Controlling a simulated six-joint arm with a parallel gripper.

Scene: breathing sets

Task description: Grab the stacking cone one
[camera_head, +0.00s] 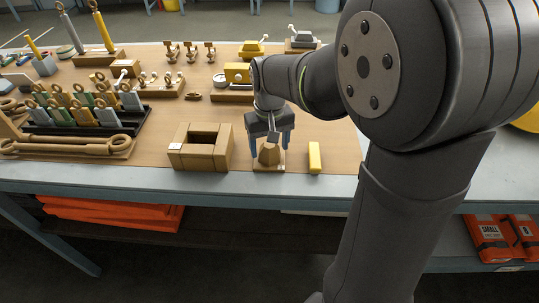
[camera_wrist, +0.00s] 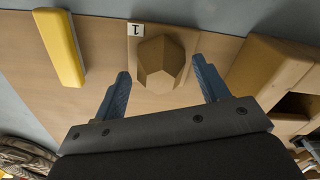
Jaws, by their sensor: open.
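The stacking cone one is a small tan faceted cone (camera_head: 269,154) standing on a flat base plate (camera_head: 262,168) near the table's front edge. In the wrist view the cone (camera_wrist: 161,62) sits ahead of the fingers, roughly centred between them, beside a label reading "1" (camera_wrist: 136,30). My gripper (camera_head: 270,143) is above the cone, pointing down, with its blue fingers to either side of it. In the wrist view my gripper (camera_wrist: 161,80) is open, with a gap between each finger and the cone. Nothing is held.
A tan hollow block box (camera_head: 200,147) stands close on the left. A yellow bar (camera_head: 315,158) lies close on the right. A black rack (camera_head: 75,124) with several ringed pieces is farther left. The table's front edge (camera_head: 250,188) is near.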

